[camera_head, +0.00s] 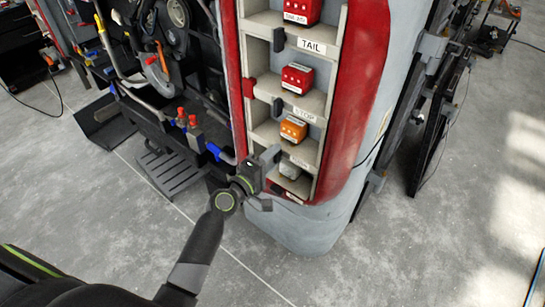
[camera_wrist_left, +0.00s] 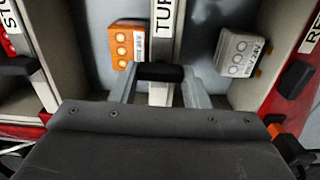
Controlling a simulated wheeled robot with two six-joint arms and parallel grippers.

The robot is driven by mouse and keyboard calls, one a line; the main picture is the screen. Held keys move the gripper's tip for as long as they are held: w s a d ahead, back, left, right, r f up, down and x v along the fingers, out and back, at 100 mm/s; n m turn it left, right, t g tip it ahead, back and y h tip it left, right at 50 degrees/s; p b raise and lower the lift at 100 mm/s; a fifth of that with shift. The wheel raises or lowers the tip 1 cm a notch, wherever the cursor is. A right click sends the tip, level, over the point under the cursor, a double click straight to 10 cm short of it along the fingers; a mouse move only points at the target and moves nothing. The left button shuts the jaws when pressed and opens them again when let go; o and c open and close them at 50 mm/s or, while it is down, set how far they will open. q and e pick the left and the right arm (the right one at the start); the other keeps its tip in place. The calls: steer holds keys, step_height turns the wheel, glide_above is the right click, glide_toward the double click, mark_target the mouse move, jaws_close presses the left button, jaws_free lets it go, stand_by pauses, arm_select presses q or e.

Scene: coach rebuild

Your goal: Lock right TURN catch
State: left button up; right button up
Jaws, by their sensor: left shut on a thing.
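The TURN label strip (camera_wrist_left: 163,18) runs along a shelf edge in the left wrist view, between an orange lamp unit (camera_wrist_left: 127,47) and a pale grey lamp unit (camera_wrist_left: 237,52). My left gripper (camera_head: 275,162) is at the lower part of the lamp rack. In the left wrist view its two fingers (camera_wrist_left: 160,88) are shut on a black catch (camera_wrist_left: 160,72) at the end of the TURN strip. The gripper partly hides the catch and shelf edge, so its locked state cannot be told. My right gripper is not in view.
Black catches also sit by the STOP strip (camera_wrist_left: 15,67) and the REV strip (camera_wrist_left: 294,80). Red lamp units (camera_head: 297,77) fill the upper compartments. A black pedal and lever assembly (camera_head: 165,165) stands left of the rack. The floor (camera_head: 390,260) at right front is clear.

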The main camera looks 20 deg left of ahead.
arm_select(q)
steer(key=shift+n, duration=0.3)
steer(key=o, duration=1)
steer(key=shift+b+v, duration=2.1)
steer(key=shift+v, duration=6.65)
